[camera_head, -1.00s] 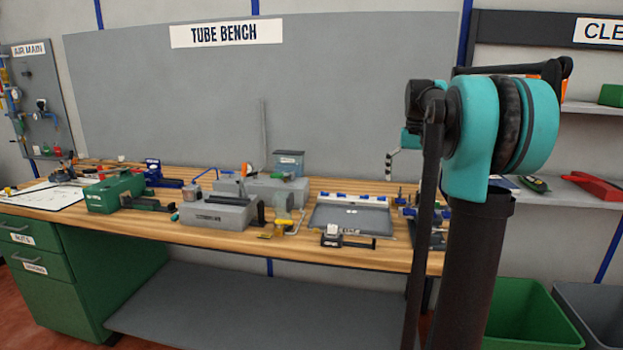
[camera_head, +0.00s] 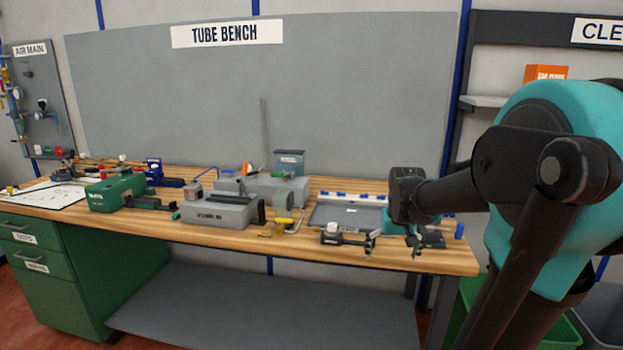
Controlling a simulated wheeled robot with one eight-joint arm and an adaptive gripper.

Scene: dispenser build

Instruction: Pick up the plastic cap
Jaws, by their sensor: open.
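No item can be told for certain as the plastic cap at this size. One small white piece (camera_head: 333,227) sits on a small black fixture (camera_head: 331,238) at the front of the bench. Another small white piece (camera_head: 352,210) lies on the grey tray (camera_head: 330,215). My gripper (camera_head: 393,247) is open and hangs over the front right of the bench, right of the black fixture. Nothing shows between its fingers. My arm hides the tray's right end and part of the bench behind it.
A grey block unit (camera_head: 222,211) and a yellow-handled tool (camera_head: 284,221) stand left of the tray. A green box unit (camera_head: 115,193) is farther left. The bench (camera_head: 455,259) has a bare front right corner. A green bin (camera_head: 470,290) stands below, right.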

